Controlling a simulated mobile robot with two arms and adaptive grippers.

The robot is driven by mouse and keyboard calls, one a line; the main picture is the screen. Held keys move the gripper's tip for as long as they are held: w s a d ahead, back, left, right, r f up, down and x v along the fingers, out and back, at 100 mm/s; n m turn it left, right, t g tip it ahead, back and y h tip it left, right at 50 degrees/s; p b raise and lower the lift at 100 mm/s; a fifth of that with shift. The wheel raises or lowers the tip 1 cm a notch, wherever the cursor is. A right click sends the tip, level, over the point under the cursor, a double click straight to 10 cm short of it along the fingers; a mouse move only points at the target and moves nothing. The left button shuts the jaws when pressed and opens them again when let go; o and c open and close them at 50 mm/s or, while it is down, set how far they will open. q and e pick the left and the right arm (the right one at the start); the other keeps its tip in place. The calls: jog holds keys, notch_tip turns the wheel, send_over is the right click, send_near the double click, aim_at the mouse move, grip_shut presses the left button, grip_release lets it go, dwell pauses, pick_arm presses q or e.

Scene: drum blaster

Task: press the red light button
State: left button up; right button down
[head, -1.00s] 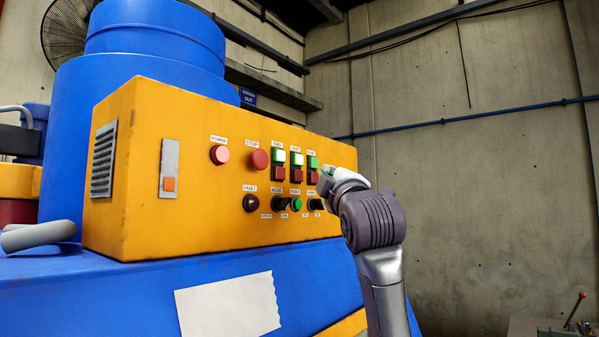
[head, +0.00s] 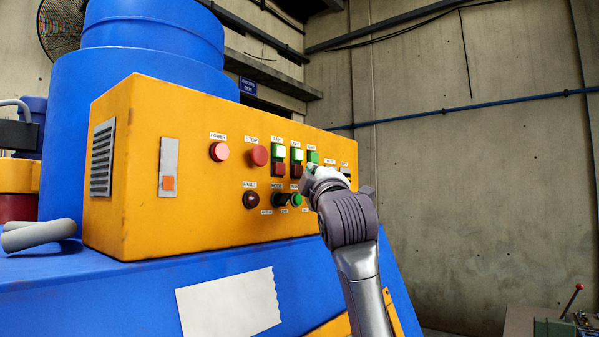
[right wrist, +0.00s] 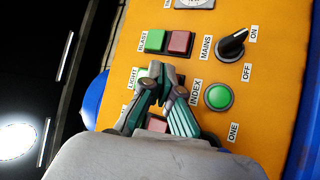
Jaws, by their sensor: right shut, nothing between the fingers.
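The red light button (head: 297,171) is the lower button of the middle green-and-red pair on the yellow control box (head: 200,215) in the head view. In the right wrist view, the fingers cover the place of the light pair's red button beside the LIGHT label (right wrist: 132,78). My right gripper (head: 312,173) is in front of the panel, just right of that button in the head view. In the wrist view the right gripper (right wrist: 163,72) has its fingertips together, with nothing held. Whether they touch the panel cannot be told. My left gripper is out of view.
The BLAST pair's red button (right wrist: 180,42) and the green round index button (right wrist: 218,96) are close to the fingers. The black mains knob (right wrist: 232,43) is also near. Another red button (right wrist: 157,123) shows between the fingers. A red stop button (head: 258,156) is further left.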

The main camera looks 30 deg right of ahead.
jog(key=shift+w+a, duration=0.1)
dwell(0.8)
jog(key=shift+w+a+p, duration=0.1)
jog(key=shift+w+p, duration=0.2)
jog(key=shift+w+a+p, duration=0.2)
jog(key=shift+w+p, duration=0.15)
jog(key=shift+w, duration=0.05)
dwell(0.7)
jog(key=shift+s+d, duration=0.1)
jog(key=shift+s, duration=0.05)
dwell(0.3)
jog(key=shift+s+d+b, duration=0.25)
jog(key=shift+s+b, duration=0.1)
jog(key=shift+s, duration=0.3)
jog(key=s, duration=0.1)
jog(key=s+d+b, duration=0.1)
jog(key=s, duration=0.1)
jog(key=s+d, duration=0.1)
jog(key=shift+s+b, duration=0.3)
